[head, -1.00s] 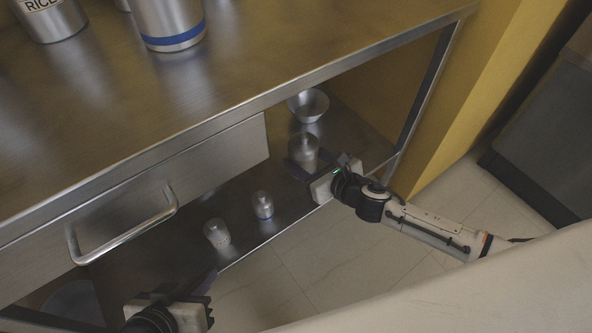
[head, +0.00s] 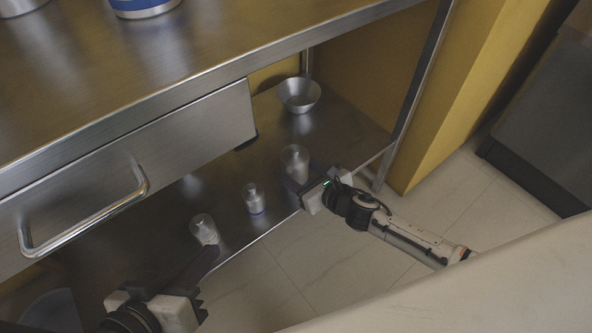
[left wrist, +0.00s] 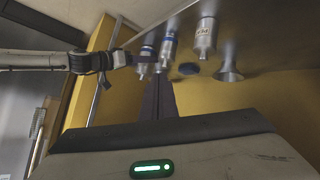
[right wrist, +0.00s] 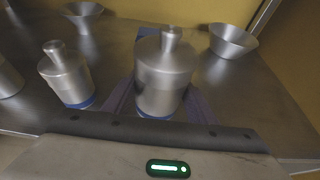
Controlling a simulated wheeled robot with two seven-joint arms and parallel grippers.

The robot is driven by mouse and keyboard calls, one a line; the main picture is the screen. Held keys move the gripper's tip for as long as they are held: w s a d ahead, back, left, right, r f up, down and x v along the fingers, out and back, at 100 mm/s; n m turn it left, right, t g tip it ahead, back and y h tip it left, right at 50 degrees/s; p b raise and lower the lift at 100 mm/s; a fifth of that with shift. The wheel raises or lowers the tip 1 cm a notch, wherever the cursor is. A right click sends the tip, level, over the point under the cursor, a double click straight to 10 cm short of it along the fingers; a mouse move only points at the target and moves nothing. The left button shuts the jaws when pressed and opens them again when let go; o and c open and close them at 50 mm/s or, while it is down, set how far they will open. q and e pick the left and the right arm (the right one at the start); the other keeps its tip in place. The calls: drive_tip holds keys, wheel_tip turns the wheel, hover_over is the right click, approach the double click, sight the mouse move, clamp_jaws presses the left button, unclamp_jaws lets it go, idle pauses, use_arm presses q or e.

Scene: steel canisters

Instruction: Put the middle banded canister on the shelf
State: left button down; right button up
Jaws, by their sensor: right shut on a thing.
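Three steel canisters show in a row below the counter. The rightmost, largest canister (head: 295,160) has a knobbed lid and, in the right wrist view (right wrist: 163,75), a blue band at its base. My right gripper (head: 300,182) is shut on it, one finger on each side. I cannot tell whether its base touches the lower shelf (head: 345,130). A smaller blue-banded canister (head: 254,198) stands left of it, also in the right wrist view (right wrist: 67,75). Another canister (head: 204,230) is further left. My left gripper (head: 207,262) is shut and empty near that canister; its fingers lie together in the left wrist view (left wrist: 157,95).
A steel bowl (head: 299,95) stands behind the held canister. A funnel (right wrist: 85,15) stands further back. The counter (head: 200,80) and its drawer (head: 130,165) overhang the lower shelf. A blue-banded container (head: 145,8) stands on the counter. A post (head: 415,100) bounds the right side.

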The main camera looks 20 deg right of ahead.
drive_tip(key=shift+f, duration=0.15)
use_arm(q)
drive_tip(key=shift+r, duration=0.15)
use_arm(e)
drive_tip(key=o, duration=1.1)
drive_tip(key=shift+r, duration=0.35)
use_arm(q)
drive_tip(key=shift+g+y, duration=0.6)
drive_tip(key=shift+y, duration=0.2)
drive_tip(key=shift+s+a+f+p, duration=0.15)
drive_tip(key=shift+a+f+p, duration=0.4)
drive_tip(key=shift+f+p, duration=0.35)
drive_tip(key=shift+s+a+f+p, duration=0.15)
drive_tip(key=shift+a+f+p, duration=0.4)
drive_tip(key=shift+f+p, duration=0.35)
use_arm(e)
drive_tip(key=v, duration=1.2)
use_arm(q)
drive_tip(key=shift+r, duration=0.15)
use_arm(e)
drive_tip(key=shift+f, duration=0.15)
